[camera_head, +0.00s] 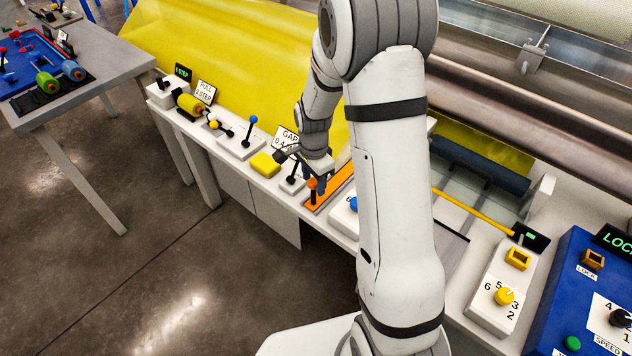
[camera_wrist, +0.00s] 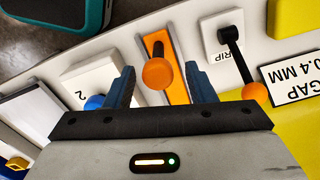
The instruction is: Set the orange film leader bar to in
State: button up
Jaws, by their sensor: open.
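The orange film leader bar shows as a flat orange strip (camera_head: 340,184) on the white ledge, with a short upright handle topped by an orange ball knob (camera_head: 312,184). In the wrist view my gripper (camera_wrist: 160,82) is open, with one blue finger on each side of the knob and visible gaps. Part of the strip is hidden by my arm.
A black lever with an orange ball (camera_wrist: 254,93) on a white base stands close on the right in the wrist view. A white block with a blue knob (camera_wrist: 95,102) is on the left. A yellow block (camera_head: 265,164) and other levers line the ledge.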

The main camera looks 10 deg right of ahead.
jog(key=shift+f, duration=0.85)
jog(key=shift+c, duration=0.5)
